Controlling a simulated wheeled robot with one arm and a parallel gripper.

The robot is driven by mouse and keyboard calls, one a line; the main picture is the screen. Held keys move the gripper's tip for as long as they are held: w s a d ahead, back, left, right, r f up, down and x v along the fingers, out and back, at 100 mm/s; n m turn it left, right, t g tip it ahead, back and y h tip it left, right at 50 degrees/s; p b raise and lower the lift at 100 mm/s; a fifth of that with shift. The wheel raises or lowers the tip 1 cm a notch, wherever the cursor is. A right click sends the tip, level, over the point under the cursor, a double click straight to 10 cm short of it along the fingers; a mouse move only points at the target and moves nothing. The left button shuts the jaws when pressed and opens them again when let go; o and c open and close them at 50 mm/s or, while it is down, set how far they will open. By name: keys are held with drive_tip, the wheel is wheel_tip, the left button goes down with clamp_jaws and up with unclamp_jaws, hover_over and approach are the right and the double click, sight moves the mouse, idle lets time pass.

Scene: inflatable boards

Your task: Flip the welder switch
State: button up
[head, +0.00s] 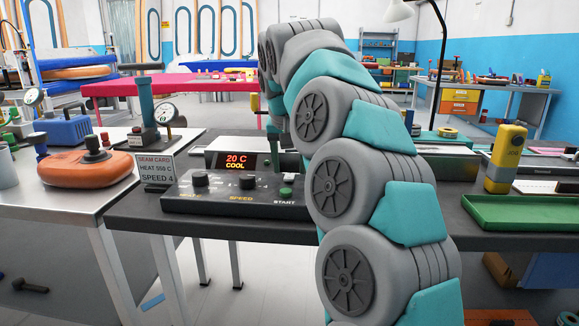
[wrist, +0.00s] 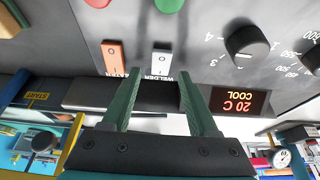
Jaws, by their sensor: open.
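The welder switch (wrist: 161,61) is a pale rocker on the dark control panel (wrist: 200,45), with the word WELDER printed beside it. My gripper (wrist: 159,76) is open and empty, its two teal fingers apart, with the welder switch showing between and just beyond the fingertips. I cannot tell whether they touch the panel. An orange rocker switch (wrist: 113,57) sits left of it, its label partly hidden by a finger.
The display (wrist: 240,102) reads 20 C COOL. A black dial (wrist: 246,43) is right of the switches; a green button (wrist: 169,4) is at the top edge. In the head view, the seam card (head: 156,170) reads HEAT 550 C, SPEED 4. A green tray (head: 520,212) lies at right.

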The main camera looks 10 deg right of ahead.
drive_tip(key=shift+w+f, duration=0.15)
drive_tip(key=shift+f, duration=0.3)
drive_tip(key=shift+c, duration=0.3)
clamp_jaws()
